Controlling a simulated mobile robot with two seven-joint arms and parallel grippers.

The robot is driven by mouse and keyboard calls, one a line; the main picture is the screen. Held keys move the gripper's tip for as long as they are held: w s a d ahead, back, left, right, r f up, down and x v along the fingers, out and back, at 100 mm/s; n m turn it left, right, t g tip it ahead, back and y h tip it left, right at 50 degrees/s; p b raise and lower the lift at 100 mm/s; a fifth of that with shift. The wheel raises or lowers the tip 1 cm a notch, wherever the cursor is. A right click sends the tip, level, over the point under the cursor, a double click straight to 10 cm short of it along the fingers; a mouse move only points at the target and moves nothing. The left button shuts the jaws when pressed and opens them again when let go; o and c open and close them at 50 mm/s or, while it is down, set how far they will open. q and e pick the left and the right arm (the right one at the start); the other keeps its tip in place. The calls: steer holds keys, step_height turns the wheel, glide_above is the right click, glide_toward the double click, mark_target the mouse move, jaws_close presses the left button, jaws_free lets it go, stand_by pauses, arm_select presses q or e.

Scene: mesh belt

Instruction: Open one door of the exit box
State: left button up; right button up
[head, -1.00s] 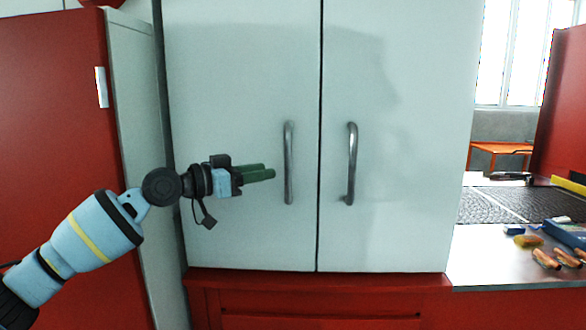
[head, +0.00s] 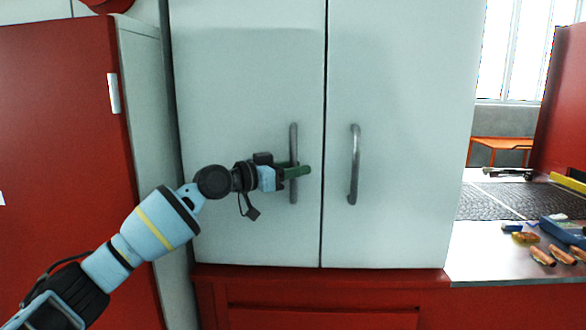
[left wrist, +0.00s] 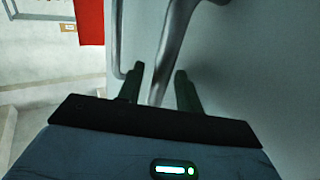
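The exit box has two pale grey doors, a left door (head: 240,80) and a right door (head: 410,90), both shut with a narrow dark seam between them. Each has a vertical metal bar handle, the left handle (head: 293,140) and the right handle (head: 354,165). My left gripper (head: 298,171) is at the left handle's lower half, its green fingers overlapping it. In the left wrist view, the left gripper (left wrist: 158,85) is open, with the left handle (left wrist: 167,60) running between its fingers, apparently not clamped. My right gripper is not in view.
A red cabinet door (head: 60,150) with a white handle stands at the left. A red base (head: 330,295) is below the box. At the right are a mesh belt (head: 510,200) and a metal counter (head: 490,250) with several small items.

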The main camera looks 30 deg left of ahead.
arm_select(q)
jaws_close()
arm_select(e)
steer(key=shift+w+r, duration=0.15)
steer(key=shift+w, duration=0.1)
